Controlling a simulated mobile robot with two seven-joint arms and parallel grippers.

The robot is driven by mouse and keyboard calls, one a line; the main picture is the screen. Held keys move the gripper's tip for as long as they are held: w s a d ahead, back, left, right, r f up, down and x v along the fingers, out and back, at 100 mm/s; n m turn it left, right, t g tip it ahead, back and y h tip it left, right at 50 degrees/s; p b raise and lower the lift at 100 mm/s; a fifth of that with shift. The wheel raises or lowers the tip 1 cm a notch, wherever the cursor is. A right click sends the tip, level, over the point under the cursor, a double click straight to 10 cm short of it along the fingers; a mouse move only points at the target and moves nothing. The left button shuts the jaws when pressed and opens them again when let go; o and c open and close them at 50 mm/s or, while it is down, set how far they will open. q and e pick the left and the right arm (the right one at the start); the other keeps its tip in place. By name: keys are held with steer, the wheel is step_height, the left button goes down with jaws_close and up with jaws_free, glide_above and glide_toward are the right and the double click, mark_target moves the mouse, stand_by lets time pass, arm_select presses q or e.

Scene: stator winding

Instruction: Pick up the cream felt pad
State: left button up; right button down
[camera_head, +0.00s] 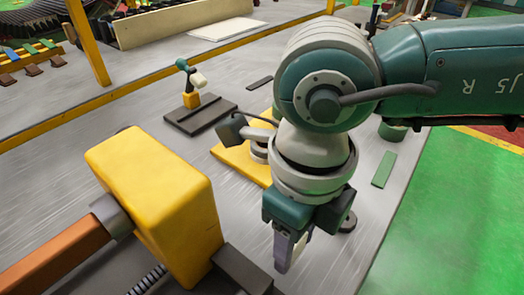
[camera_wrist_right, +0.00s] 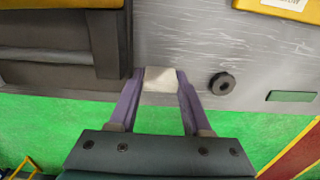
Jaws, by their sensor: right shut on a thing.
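The cream felt pad (camera_wrist_right: 160,86) is a small pale piece between the fingertips in the right wrist view. My right gripper (camera_wrist_right: 160,80) is shut on it, with one purple-grey finger on each side. In the head view my right gripper (camera_head: 290,248) points down over the grey table (camera_head: 330,260) near its front edge, right of a big yellow block. The pad is mostly hidden by the fingers there. I cannot tell whether it touches the table. My left gripper is not in view.
The yellow block (camera_head: 160,195) with an orange bar (camera_head: 50,258) stands close left of the gripper. A dark round part (camera_wrist_right: 222,84) and a green strip (camera_wrist_right: 290,96) lie to the right. A small stand on a dark plate (camera_head: 200,112) is farther back.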

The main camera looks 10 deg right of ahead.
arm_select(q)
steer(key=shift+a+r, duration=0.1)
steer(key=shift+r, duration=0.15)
arm_select(e)
steer(key=w+d+r+n+p, duration=0.1)
steer(key=d+r+n+p, duration=0.2)
steer(key=r+n, duration=0.7)
steer(key=d+r+n+p, duration=0.2)
steer(key=r+n, duration=0.7)
steer(key=r, duration=0.3)
steer(key=w+d+r+n+p, duration=0.1)
steer(key=d+r+n+p, duration=0.2)
steer(key=r+n, duration=0.7)
arm_select(q)
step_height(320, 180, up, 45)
steer(key=p, duration=3.7)
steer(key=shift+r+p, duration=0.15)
steer(key=shift+p, duration=0.15)
arm_select(e)
steer(key=s+r, duration=0.3)
steer(key=r, duration=1.5)
steer(key=s+r, duration=0.3)
steer(key=r, duration=1.5)
steer(key=shift+m, duration=0.3)
